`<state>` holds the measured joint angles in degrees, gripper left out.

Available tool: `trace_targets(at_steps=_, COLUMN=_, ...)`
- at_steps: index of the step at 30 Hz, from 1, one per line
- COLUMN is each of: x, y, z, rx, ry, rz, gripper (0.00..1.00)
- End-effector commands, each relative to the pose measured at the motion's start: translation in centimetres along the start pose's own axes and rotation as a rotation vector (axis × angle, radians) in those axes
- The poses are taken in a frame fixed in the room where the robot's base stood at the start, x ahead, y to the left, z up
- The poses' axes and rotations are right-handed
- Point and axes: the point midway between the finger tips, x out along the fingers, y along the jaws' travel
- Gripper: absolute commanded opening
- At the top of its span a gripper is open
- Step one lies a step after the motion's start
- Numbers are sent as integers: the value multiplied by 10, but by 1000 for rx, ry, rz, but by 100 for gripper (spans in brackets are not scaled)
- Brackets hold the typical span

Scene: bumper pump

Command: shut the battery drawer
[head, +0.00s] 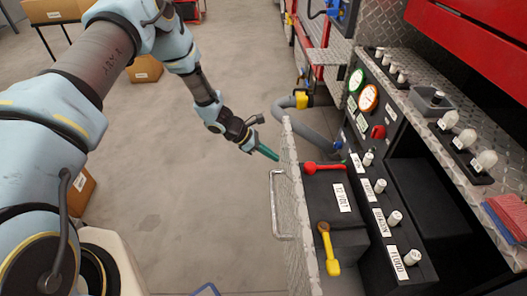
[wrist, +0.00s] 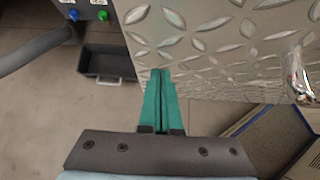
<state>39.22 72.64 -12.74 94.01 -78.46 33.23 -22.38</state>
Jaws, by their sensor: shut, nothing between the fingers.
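The battery drawer (head: 299,232) stands pulled out from the black pump panel, its diamond-plate front toward my gripper. A black battery (head: 320,207) labelled "12 VOLT" sits in it, with a red lever and a yellow lever on top. The drawer's silver handle (head: 277,205) is on the outer face; it also shows at the right of the wrist view (wrist: 300,75). My gripper (head: 275,157) is shut and empty, its teal fingertips beside the far end of the drawer front. In the wrist view the fingertips (wrist: 160,73) overlap the plate (wrist: 215,45); I cannot tell whether they touch.
A grey hose (head: 310,128) runs just beyond the drawer's far end. The pump panel carries labelled knobs (head: 380,187) and gauges (head: 368,97). A black tray (wrist: 105,63) shows in the wrist view. Cardboard boxes (head: 145,69) stand at the left.

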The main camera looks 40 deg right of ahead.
Motion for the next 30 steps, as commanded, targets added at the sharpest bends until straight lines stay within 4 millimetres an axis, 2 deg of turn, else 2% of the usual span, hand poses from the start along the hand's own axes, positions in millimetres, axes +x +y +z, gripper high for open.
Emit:
trace_targets(at_steps=12, x=2, y=0, z=1, rx=0, ry=0, rz=0, gripper=0)
trace_targets(at_steps=17, x=10, y=0, z=7, rx=2, ry=0, rz=-1, gripper=0)
trace_targets(at_steps=23, x=36, y=-2, z=32, rx=4, ry=-8, rz=-5, gripper=0)
trace_targets(at_steps=30, x=82, y=-4, z=77, rx=5, ry=-12, rz=-8, gripper=0)
